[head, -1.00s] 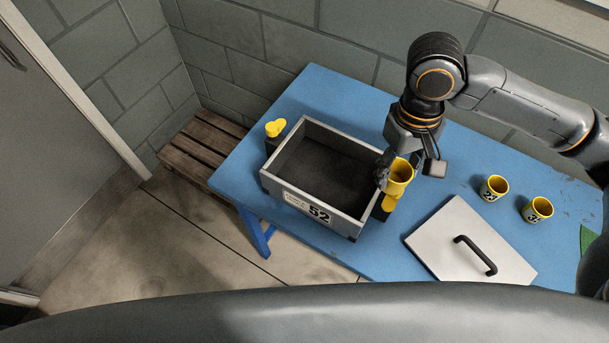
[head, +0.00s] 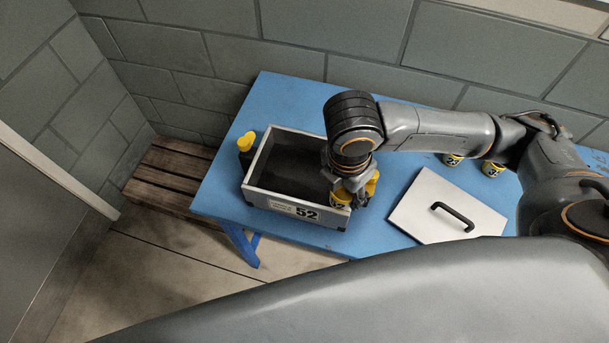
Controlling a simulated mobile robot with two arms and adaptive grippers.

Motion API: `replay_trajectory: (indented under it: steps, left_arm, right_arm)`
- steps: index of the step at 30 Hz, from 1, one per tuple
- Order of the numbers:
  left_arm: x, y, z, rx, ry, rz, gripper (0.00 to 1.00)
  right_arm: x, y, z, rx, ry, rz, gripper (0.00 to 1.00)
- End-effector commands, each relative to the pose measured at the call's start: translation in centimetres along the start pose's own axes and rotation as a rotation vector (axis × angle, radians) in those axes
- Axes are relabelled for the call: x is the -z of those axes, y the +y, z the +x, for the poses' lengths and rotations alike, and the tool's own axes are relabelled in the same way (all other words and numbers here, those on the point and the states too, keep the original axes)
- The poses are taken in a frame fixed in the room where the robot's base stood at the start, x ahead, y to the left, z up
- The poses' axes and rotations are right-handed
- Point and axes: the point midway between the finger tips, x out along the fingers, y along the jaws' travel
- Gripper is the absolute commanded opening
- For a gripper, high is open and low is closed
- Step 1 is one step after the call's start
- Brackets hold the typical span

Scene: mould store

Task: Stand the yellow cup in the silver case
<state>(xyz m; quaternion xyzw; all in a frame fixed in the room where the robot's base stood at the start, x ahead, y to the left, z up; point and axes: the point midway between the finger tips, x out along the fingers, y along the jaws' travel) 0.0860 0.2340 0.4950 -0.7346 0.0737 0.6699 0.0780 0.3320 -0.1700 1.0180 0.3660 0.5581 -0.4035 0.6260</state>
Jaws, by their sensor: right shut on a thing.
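The silver case (head: 268,198) stands open on the blue table, with a dark inside and a label reading 52 on its front. My right gripper (head: 347,186) is shut on the yellow cup (head: 341,200), at the right front corner of the case. The gripper hides much of the cup and the right end of the case. I cannot tell whether the cup is above the rim or partly inside. My left gripper is not in view.
A silver lid (head: 421,212) with a black handle lies right of the case. A yellow catch (head: 246,141) sticks up at the case's left end. A wooden pallet (head: 170,175) lies left of the table.

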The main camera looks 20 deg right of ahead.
Motion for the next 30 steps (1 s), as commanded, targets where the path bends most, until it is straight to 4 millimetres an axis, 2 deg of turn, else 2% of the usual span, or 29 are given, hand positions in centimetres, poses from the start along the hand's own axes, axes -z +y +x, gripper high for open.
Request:
replay_trajectory:
  steps: [4,10,14,21,24,30]
  left_arm:
    - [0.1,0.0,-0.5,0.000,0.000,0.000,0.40]
    - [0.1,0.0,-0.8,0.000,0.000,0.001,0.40]
    - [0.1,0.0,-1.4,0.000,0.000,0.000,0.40]
    - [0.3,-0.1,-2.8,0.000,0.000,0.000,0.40]
    - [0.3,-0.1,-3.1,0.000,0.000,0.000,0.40]
    - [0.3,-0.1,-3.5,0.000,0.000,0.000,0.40]
  right_arm:
    - [0.5,-0.4,-0.2,-0.016,-0.006,-0.181,0.18]
    - [0.5,0.4,0.1,-0.022,-0.012,-0.270,0.18]
    - [0.2,3.0,1.3,-0.021,-0.012,-0.271,0.18]
    - [-0.5,8.8,3.9,-0.022,-0.013,-0.270,0.18]
    - [-0.5,10.2,6.2,-0.019,-0.012,-0.270,0.18]
    - [-0.6,12.3,8.9,-0.022,-0.012,-0.271,0.18]
